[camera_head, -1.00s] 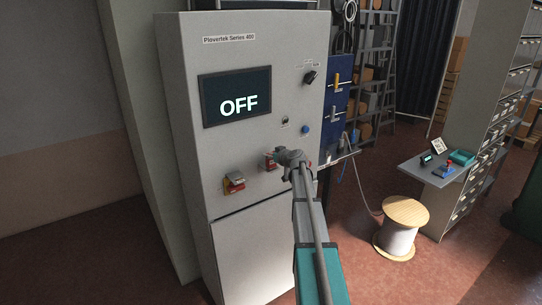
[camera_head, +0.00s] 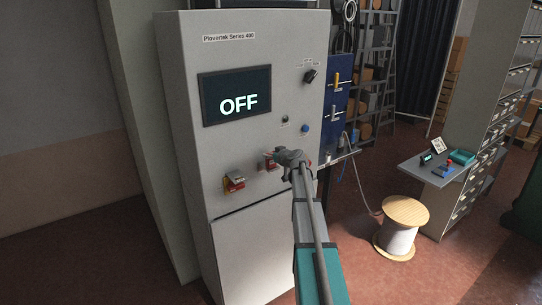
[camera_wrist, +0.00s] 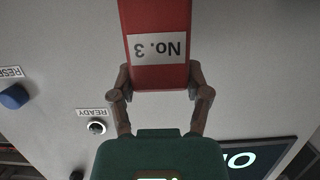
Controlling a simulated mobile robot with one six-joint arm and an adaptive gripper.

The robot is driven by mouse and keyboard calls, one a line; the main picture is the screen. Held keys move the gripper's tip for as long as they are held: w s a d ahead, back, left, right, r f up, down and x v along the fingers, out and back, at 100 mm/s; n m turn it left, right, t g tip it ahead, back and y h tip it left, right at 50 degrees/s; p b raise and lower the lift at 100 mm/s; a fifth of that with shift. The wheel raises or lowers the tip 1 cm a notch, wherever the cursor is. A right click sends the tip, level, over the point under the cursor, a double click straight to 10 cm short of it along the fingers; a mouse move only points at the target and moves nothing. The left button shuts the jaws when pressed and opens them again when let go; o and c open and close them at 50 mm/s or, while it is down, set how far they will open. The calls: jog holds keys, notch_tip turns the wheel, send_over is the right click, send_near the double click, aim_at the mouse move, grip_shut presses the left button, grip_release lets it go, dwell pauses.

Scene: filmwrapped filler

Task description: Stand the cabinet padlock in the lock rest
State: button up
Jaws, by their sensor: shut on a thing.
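My gripper (camera_wrist: 161,88) is shut on a red block with a white "No. 3" label (camera_wrist: 157,48), which appears upside down in the wrist view. The block looks like the body of the cabinet padlock; no shackle is visible, and its upper end runs out of the picture. In the head view my gripper (camera_head: 284,160) is close to the front of the grey cabinet (camera_head: 245,150), and a bit of red shows beside it. My wrist hides most of what it holds there. I cannot make out the lock rest for certain in either view.
A red and yellow switch (camera_head: 233,182) sits on the cabinet front, left of my gripper. A screen reading OFF (camera_head: 237,95) is above. A blue panel (camera_head: 338,95) with a small shelf stands to the right. A wooden-topped spool (camera_head: 404,212) and a small table (camera_head: 432,172) are farther right.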

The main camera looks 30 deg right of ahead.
jog(key=shift+s, duration=0.1)
jog(key=o, duration=1.3)
jog(key=shift+f, duration=0.1)
jog(key=shift+r, duration=0.2)
notch_tip(320, 180, up, 10)
jog(key=r+p, duration=0.1)
jog(key=p, duration=1)
jog(key=s+a, duration=0.5)
jog(key=s+a+r+p, duration=0.1)
jog(key=s+a, duration=0.3)
jog(key=a, duration=0.2)
jog(key=s+a+p, duration=0.1)
jog(key=s+a, duration=0.4)
jog(key=a, duration=0.1)
jog(key=shift+s+a+r, duration=0.15)
jog(key=shift+s+r, duration=0.15)
jog(key=shift+r, duration=0.1)
